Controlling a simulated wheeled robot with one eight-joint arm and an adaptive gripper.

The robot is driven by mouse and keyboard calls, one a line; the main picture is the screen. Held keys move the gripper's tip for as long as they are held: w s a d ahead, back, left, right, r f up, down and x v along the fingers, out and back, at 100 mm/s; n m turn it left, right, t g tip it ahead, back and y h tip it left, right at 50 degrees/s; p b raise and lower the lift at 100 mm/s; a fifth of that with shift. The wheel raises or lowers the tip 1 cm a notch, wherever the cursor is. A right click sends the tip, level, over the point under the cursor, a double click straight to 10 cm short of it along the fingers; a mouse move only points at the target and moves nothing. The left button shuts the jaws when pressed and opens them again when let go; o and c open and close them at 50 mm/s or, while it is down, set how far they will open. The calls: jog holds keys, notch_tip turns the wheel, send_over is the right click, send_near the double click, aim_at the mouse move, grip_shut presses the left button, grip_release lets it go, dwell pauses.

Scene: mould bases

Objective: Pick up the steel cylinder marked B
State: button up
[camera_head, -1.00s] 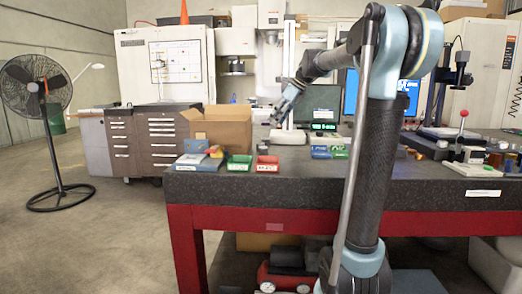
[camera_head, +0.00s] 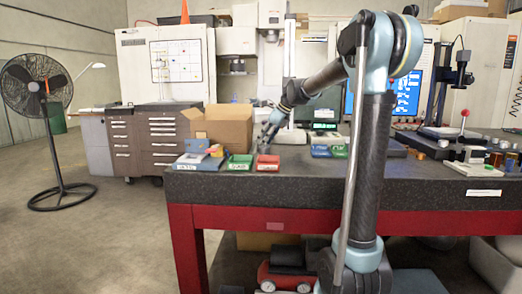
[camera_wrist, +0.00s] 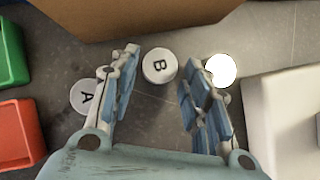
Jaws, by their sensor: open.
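The steel cylinder marked B (camera_wrist: 160,65) shows in the wrist view as a round top with a black letter. It stands just beyond my gripper (camera_wrist: 158,78), near the middle of the gap between the open fingers. A like cylinder marked A (camera_wrist: 84,97) stands to the left, partly hidden by the left finger. A bright, washed-out round top (camera_wrist: 221,69) is just beyond the right finger; no letter can be read on it. In the head view my gripper (camera_head: 268,134) is low over the table behind the red bin, and the cylinders cannot be made out.
A cardboard box (camera_head: 222,128) stands close behind cylinder B. A green bin (camera_head: 240,162) and a red bin (camera_head: 267,163) are on the left. A pale block-like object (camera_wrist: 285,120) is on the right in the wrist view. The dark table (camera_head: 290,185) is clear at the front.

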jog(key=shift+x, duration=1.2)
jog(key=shift+c, duration=0.3)
grip_shut()
jog(key=shift+r, duration=0.1)
